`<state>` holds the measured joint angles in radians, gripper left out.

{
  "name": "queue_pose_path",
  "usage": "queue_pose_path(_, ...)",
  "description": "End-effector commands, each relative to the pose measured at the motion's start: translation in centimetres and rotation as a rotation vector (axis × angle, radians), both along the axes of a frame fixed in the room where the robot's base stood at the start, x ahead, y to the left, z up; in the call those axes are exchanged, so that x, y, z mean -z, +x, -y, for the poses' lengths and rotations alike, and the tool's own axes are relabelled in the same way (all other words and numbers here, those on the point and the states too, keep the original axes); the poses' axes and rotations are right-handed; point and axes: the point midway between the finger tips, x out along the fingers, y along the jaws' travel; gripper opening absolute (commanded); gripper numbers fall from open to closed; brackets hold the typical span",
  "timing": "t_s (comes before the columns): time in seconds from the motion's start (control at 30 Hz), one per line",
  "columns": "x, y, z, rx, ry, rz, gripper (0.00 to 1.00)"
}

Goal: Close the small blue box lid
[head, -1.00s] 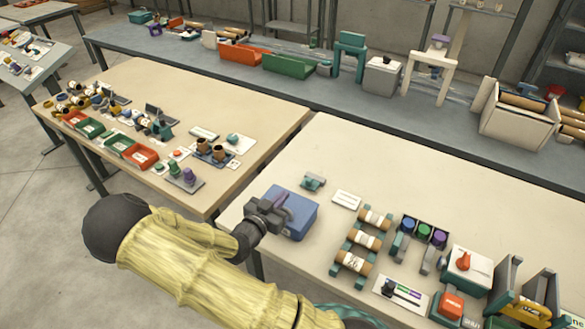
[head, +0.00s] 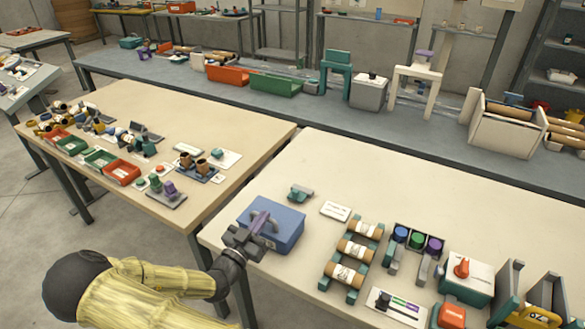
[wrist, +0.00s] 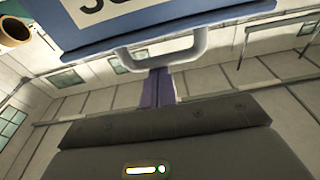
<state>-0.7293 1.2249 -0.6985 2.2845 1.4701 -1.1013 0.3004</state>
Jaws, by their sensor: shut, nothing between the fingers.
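The small blue box (head: 287,236) stands near the left corner of the right-hand table, and its top looks flat in the head view. A grey handle stands out from a blue labelled panel (wrist: 225,12) of the box in the wrist view; the handle (wrist: 160,62) crosses just beyond my fingers. My gripper (head: 264,218) is over the near side of the box, its purple fingers pressed together and empty. In the wrist view the fingertips (wrist: 157,72) meet the handle's bar; I cannot tell whether they touch. Whether the lid is fully down is unclear.
Right of the box are a small teal device (head: 300,193), a white card (head: 336,211) and several brown rolls on a teal rack (head: 350,262). A gap separates this table from the left table (head: 235,122).

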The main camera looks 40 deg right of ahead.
Motion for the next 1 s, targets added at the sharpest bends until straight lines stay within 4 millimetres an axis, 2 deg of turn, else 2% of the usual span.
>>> queue_pose_path(0.37, -0.3, 0.0, 0.0, 0.0, 0.001, 0.0, 0.0)
queue_pose_path(0.47, -1.0, 0.0, 0.1, 0.001, 0.001, 0.001, 0.0)
queue_pose_path(0.73, -4.5, 0.2, 1.0, 0.006, 0.001, 0.002, 0.0)
queue_pose_path(0.8, -3.6, -0.1, -0.2, 0.0, 0.002, 0.0, 0.0)
queue_pose_path(1.0, -3.0, -1.5, -3.5, -0.001, 0.002, 0.0, 0.0)
